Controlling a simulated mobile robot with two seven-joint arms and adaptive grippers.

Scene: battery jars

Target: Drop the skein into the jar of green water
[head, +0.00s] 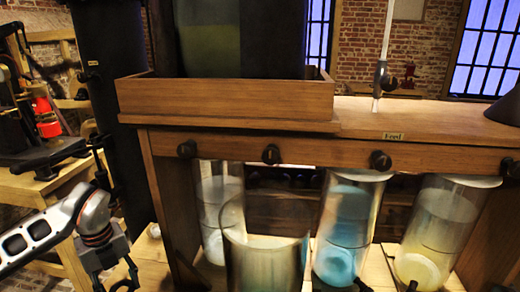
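No skein can be made out in the head view. Several glass jars stand under the wooden bench. A large jar (262,265) at the front holds pale grey-green water, a jar (340,235) right of it holds blue water, and a jar (435,235) at the right holds yellowish liquid. A paler jar (218,205) is partly hidden behind the front one. My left gripper (124,278) hangs at the lower left, left of the jars and apart from them; its fingers are dark and cut by the frame. My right gripper is not clearly seen.
The wooden bench (240,148) with dark knobs spans the jars from above. On it, a tray (225,100) holds a tank with greenish liquid (210,48). A dark column (105,60) stands left. Small dark shapes at the bottom edge near the blue jar are unclear.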

